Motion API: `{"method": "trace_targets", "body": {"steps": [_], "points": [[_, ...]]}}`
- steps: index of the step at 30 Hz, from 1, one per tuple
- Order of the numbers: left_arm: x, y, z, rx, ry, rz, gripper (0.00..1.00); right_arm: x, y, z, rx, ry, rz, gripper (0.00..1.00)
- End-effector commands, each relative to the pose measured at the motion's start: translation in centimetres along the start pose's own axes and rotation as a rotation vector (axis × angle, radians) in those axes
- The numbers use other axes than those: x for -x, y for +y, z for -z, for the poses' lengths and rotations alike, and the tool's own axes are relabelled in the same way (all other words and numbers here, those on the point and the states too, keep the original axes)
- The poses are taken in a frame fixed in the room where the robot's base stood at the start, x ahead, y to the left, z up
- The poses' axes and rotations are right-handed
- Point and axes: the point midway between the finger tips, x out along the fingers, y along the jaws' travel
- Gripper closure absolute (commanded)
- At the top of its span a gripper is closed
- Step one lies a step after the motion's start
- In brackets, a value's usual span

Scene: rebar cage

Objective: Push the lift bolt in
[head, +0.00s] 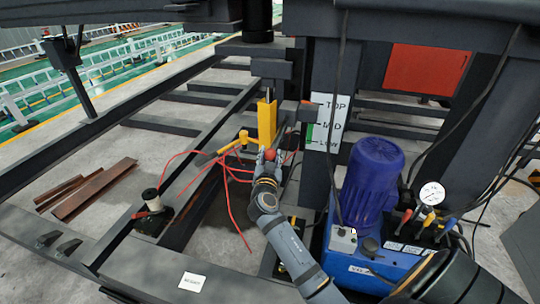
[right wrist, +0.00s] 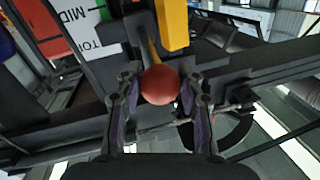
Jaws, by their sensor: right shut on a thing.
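My right gripper (head: 268,160) reaches up from the bottom of the head view to a red ball knob (head: 270,154). In the right wrist view its two fingers (right wrist: 160,95) are shut on either side of the red ball (right wrist: 160,85). A yellow upright block (head: 267,122) stands just behind the knob on the dark frame. A yellow bar with a cross handle (head: 230,147) sticks out left of it. Which of these is the lift bolt, and how deep it sits, I cannot tell. My left gripper is not in view.
A TOP/MID/LOW sign (head: 327,122) is on the post to the right. A blue motor pump (head: 372,190) with a gauge stands right of my arm. Red cables (head: 232,195) hang at the left. A spool (head: 152,200) and rusty bars (head: 92,190) lie further left.

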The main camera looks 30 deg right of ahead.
Motion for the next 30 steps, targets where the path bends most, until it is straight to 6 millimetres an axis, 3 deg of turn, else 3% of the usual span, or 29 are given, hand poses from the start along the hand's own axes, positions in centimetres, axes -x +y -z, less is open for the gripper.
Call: {"method": "trace_targets", "body": {"steps": [8,18,27,28,30], "points": [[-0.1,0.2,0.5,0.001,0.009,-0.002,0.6,-0.1,0.0,-0.1,0.0,0.0,0.0,1.0],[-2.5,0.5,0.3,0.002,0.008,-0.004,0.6,-4.7,0.9,0.1,0.0,0.003,0.001,1.0],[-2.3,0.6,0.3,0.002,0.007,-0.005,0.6,-4.8,0.9,0.3,0.001,0.001,0.0,1.0],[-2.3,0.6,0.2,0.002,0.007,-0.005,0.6,-4.8,0.9,0.3,0.0,0.001,0.0,0.59],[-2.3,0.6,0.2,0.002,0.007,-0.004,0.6,-4.8,0.9,0.3,0.0,0.001,0.0,0.5]]}}
